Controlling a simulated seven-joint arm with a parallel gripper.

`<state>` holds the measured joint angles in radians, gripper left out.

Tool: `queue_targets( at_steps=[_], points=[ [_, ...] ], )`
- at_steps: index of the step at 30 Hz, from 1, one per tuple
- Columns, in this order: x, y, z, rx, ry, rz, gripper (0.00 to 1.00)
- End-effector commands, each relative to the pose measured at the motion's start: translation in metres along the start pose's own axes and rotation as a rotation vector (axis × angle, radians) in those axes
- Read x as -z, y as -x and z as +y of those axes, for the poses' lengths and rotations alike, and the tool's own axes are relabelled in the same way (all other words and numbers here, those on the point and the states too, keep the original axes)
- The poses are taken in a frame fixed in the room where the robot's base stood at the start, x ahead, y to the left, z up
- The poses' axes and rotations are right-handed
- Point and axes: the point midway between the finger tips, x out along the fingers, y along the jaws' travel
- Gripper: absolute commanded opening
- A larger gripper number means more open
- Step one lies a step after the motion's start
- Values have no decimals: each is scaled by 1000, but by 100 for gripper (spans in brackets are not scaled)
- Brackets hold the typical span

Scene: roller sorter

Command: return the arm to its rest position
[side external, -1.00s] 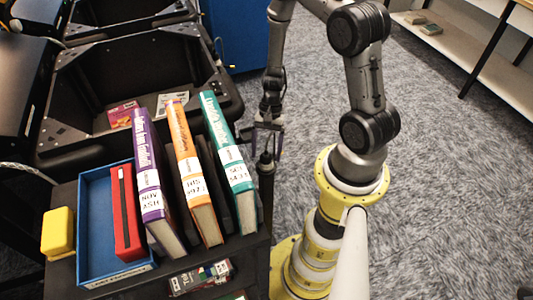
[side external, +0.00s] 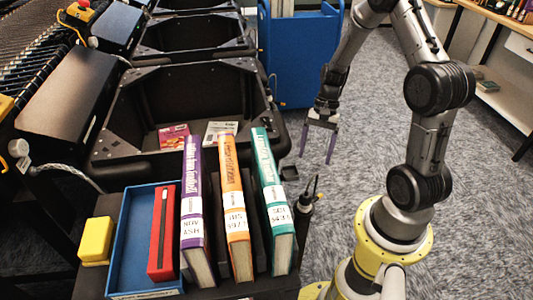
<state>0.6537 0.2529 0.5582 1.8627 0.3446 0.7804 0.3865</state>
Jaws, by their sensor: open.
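My gripper (side external: 317,147) hangs over the carpet, to the right of the black bins and beyond the shelf of books. Its two purple fingers point down and are spread apart with nothing between them. It touches nothing that I can see. My arm rises from the yellow base at the lower right and bends over toward the gripper.
A purple book (side external: 193,200), an orange book (side external: 234,200) and a teal book (side external: 270,190) stand on the black shelf. Left of them is a blue tray (side external: 125,245) with a red item (side external: 161,240), then a yellow block (side external: 96,240). Black bin (side external: 185,85) behind holds two flat items. Carpet at right is clear.

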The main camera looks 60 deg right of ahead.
Motion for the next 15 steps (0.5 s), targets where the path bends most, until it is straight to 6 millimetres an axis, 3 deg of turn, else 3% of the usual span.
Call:
queue_targets(
  at_steps=[6,11,15],
  points=[
    [-40,55,-12,3,267,136,84],
    [-94,99,-16,9,533,264,84],
    [-146,130,-6,19,784,389,84]
  ],
)
